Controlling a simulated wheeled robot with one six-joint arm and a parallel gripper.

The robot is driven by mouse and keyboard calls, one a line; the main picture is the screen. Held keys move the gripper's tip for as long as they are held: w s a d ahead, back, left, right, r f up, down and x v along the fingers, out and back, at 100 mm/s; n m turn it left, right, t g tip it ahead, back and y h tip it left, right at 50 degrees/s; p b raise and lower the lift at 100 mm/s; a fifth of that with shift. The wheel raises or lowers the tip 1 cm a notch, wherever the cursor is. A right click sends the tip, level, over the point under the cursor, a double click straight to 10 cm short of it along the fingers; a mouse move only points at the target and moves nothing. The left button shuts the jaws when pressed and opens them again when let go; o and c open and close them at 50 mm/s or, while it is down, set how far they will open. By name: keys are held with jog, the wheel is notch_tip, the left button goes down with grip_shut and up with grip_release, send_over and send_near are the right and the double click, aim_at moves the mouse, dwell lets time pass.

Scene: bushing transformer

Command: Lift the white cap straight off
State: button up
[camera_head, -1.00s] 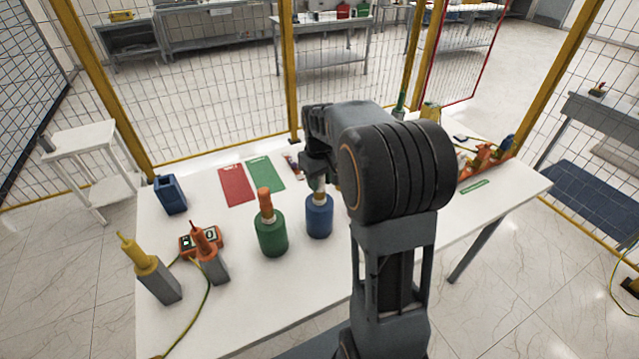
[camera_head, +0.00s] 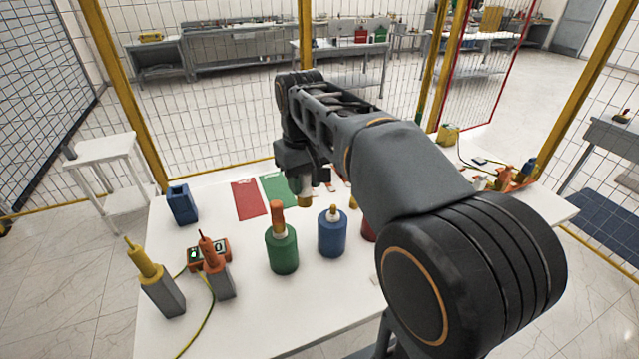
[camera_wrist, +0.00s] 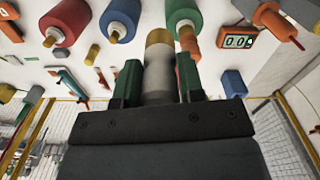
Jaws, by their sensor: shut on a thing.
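My gripper (camera_head: 304,184) is shut on the white cap (camera_wrist: 160,75), a pale cylinder with a gold-brown end. In the wrist view the cap sits between the two fingers (camera_wrist: 160,84). In the head view the cap (camera_head: 304,190) is clear of the blue bushing (camera_head: 332,237), behind and left of it. The blue bushing stands upright on the table, with a white collar and a yellowish tip on top. It also shows in the wrist view (camera_wrist: 118,14).
A green bushing (camera_head: 282,252) with an orange top stands left of the blue one. A red bushing (camera_wrist: 68,16) is mostly hidden by my arm in the head view. A meter (camera_head: 208,252), two probes and a blue holder (camera_head: 182,204) are at left. Red and green mats lie behind.

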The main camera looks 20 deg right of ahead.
notch_tip(320, 180, up, 8)
jog(key=s+a+p, duration=0.1)
jog(key=a+p, duration=0.1)
jog(key=p, duration=0.4)
jog(key=shift+s+a+r, duration=0.15)
jog(key=shift+s+a, duration=0.05)
